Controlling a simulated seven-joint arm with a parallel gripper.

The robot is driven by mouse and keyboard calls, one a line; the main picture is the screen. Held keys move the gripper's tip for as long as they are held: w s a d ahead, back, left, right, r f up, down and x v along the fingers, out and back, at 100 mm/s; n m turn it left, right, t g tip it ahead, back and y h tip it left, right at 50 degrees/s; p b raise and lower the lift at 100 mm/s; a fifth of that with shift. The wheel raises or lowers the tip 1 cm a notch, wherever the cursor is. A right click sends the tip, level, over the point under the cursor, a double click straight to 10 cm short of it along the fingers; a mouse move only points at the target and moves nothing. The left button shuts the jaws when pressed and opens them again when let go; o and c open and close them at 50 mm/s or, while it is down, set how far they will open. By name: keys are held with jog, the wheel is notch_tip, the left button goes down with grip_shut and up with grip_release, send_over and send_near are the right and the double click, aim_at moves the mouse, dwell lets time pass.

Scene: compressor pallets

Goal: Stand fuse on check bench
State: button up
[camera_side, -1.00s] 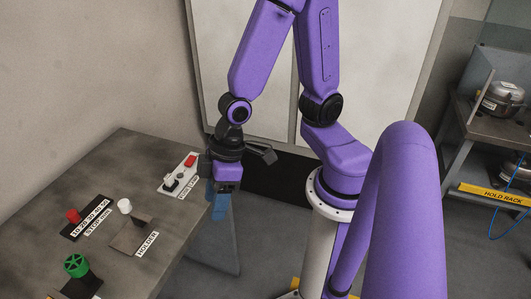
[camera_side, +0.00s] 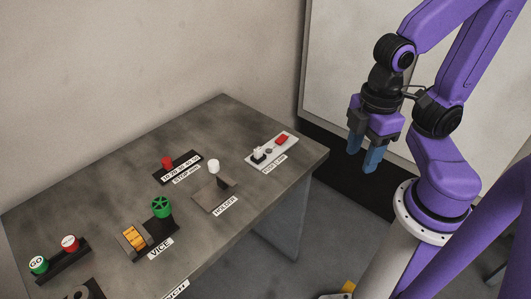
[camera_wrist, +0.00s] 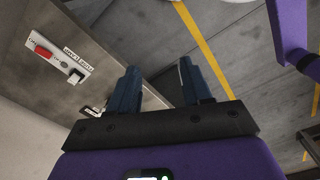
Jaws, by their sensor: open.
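The check bench (camera_side: 110,212) is a dark grey table at the left of the side view. I cannot pick out the fuse with certainty. A small white cap (camera_side: 213,166) stands at the HOLDER plate (camera_side: 212,195); I cannot tell whether it is the fuse. A white panel (camera_side: 271,151), its label looking like FUSE LAMP, carries a red lamp and a black-and-white part near the bench's far right corner. My gripper (camera_side: 364,160) is open, its blue fingers pointing down, empty, right of the bench edge. The fingers also show in the wrist view (camera_wrist: 160,75), with nothing between them.
The VICE (camera_side: 158,232) has a green handwheel and an orange-yellow striped block. A red knob (camera_side: 167,162) stands on a scale strip. Open floor lies right of the bench.

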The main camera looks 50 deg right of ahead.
jog(key=w+a+m, duration=0.3)
jog(key=w+m, duration=0.4)
jog(key=w, duration=0.1)
jog(key=m, duration=2.4)
send_over(258, 148)
notch_tip(258, 148, down, 4)
jog(key=f, duration=1.1)
jog(key=shift+s+a+f, duration=0.1)
jog(key=shift+s+a, duration=0.25)
jog(key=shift+w+d+f, duration=0.15)
jog(key=shift+f, duration=1.25)
jog(key=shift+w+d+f, duration=0.1)
jog(key=shift+d+f, duration=0.05)
jog(key=shift+f, duration=1.2)
grip_shut()
